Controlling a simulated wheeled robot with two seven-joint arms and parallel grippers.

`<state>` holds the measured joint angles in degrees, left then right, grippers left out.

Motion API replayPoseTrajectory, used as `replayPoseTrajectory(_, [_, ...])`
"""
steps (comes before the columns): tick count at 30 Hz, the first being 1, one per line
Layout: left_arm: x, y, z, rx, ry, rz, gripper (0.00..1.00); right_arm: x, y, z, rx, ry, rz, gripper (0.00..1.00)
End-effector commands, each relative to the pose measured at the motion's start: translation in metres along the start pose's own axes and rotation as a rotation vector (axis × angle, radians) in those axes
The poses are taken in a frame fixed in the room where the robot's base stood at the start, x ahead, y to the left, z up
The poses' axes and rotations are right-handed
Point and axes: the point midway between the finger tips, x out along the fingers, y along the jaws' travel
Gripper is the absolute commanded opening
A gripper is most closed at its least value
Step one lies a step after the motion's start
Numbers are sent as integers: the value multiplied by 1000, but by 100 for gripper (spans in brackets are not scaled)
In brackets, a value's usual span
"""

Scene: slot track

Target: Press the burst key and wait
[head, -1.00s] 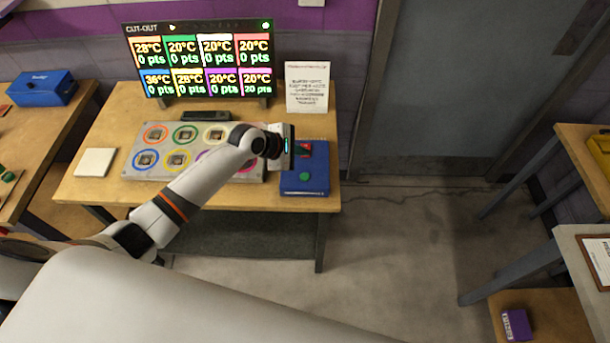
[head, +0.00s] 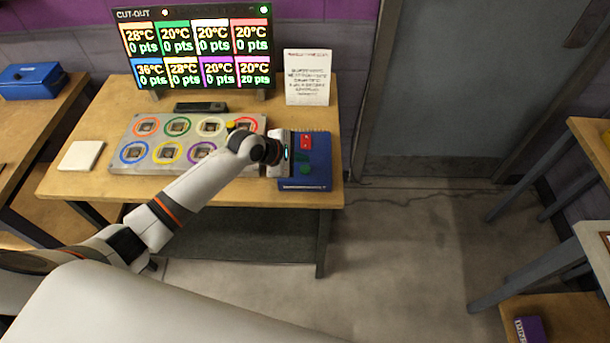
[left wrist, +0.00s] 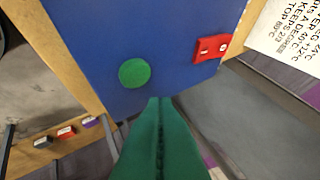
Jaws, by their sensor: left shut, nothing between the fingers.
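A blue box (head: 318,172) stands at the right end of the wooden table. It carries a red key (head: 306,141) and a round green key (head: 305,169). In the left wrist view the blue box (left wrist: 150,30) fills the top, with the green key (left wrist: 134,73) just left of the fingertips and the red key (left wrist: 212,47) to the right. I cannot read which is the burst key. My left gripper (head: 291,155) is over the box's left part. Its green fingers (left wrist: 161,103) are shut and empty, and contact with the box cannot be told. My right gripper is out of view.
A grey panel (head: 117,163) with several coloured rings lies left of the box. A screen (head: 205,48) shows temperatures and points. A sign (head: 307,77) stands behind the box, a white pad (head: 81,155) lies at the left. The floor (head: 410,250) right of the table is clear.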

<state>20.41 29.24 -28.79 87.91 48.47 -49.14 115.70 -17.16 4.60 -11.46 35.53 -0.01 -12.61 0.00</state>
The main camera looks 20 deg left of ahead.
Motion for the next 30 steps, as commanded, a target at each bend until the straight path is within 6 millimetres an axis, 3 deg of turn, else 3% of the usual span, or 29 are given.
replayPoseTrajectory(6, [11,8,7,-1,1,0,0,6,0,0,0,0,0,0])
replayPoseTrajectory(30, [11,8,8,0,1,0,0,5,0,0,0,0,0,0])
